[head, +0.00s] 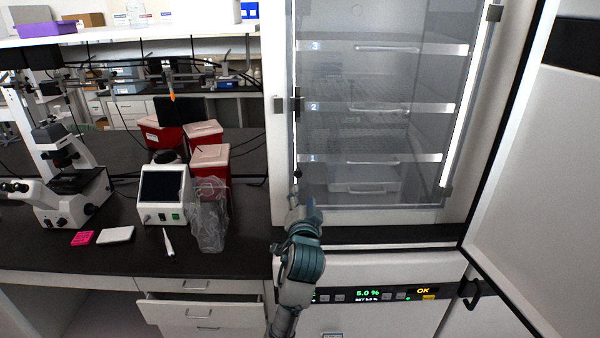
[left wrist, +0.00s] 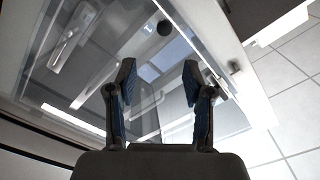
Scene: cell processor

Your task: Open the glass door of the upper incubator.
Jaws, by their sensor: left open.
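The glass door (head: 375,85) of the upper incubator is a clear pane over several numbered shelves, and it looks shut. A dark latch (head: 297,101) sits on its left edge. A small dark round knob (head: 297,174) is low on its left side. My left gripper (head: 299,194) is just below the knob, in front of the lower left corner of the glass. In the left wrist view, the left gripper (left wrist: 160,82) is open and empty, and the round knob (left wrist: 164,28) shows beyond the fingertips, apart from them. My right gripper is not in view.
The incubator's solid outer door (head: 535,170) stands swung open on the right. A control panel (head: 375,294) is below the glass. The bench (head: 120,255) on the left holds a microscope (head: 65,180), a white device (head: 163,192) and red bins (head: 210,165). A drawer (head: 200,312) juts out below.

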